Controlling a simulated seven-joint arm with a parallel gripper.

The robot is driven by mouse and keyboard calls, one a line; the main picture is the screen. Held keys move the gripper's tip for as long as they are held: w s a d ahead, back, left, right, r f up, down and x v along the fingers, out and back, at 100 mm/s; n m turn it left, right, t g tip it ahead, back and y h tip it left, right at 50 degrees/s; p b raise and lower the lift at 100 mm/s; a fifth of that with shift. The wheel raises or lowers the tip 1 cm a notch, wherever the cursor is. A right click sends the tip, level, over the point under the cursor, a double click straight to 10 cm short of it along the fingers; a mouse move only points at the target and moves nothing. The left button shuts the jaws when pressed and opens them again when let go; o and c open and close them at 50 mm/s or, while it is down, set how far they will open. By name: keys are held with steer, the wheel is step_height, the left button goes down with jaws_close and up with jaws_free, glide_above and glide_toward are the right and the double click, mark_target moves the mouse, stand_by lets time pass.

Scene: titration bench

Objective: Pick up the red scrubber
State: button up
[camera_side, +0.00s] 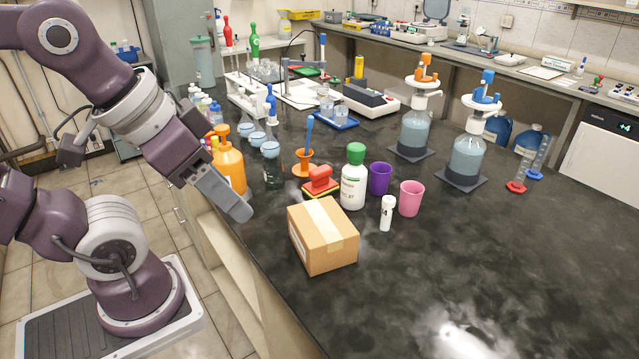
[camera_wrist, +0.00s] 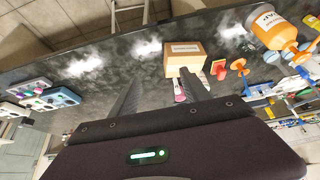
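The red scrubber (camera_side: 320,181) lies on the black bench with a yellowish layer under its red top. It sits behind the cardboard box and left of the white bottle with the green cap. In the wrist view the red scrubber (camera_wrist: 219,68) shows small, just right of the box. My gripper (camera_side: 238,210) is over the bench's left edge, left of the scrubber and apart from it. In the wrist view my gripper (camera_wrist: 163,70) has its two fingers spread, with nothing held between them. In the side view the fingers overlap.
The cardboard box (camera_side: 323,236) stands in front of the scrubber. The white bottle (camera_side: 354,180), purple cup (camera_side: 380,179) and orange holder (camera_side: 303,163) crowd it. The orange pump bottle (camera_side: 229,166) is close behind my gripper. The bench's front right is clear.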

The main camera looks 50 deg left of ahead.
steer(key=t+y, duration=0.2)
steer(key=t, duration=0.4)
glide_above(311, 174)
steer(key=d, duration=0.2)
step_height(311, 174, down, 15)
steer(key=f+t, duration=0.1)
steer(key=f, duration=0.1)
steer(key=a+f+h, duration=0.1)
steer(key=f, duration=0.1)
steer(key=a+f+t, duration=0.1)
steer(key=f, duration=0.2)
steer(key=shift+s+t+h, duration=0.25)
steer(key=shift+t+h, duration=0.05)
steer(key=shift+h, duration=0.1)
steer(key=shift+s+f, duration=0.15)
steer(key=shift+f, duration=0.1)
steer(key=x, duration=0.7)
steer(key=shift+r, duration=0.3)
jaws_close()
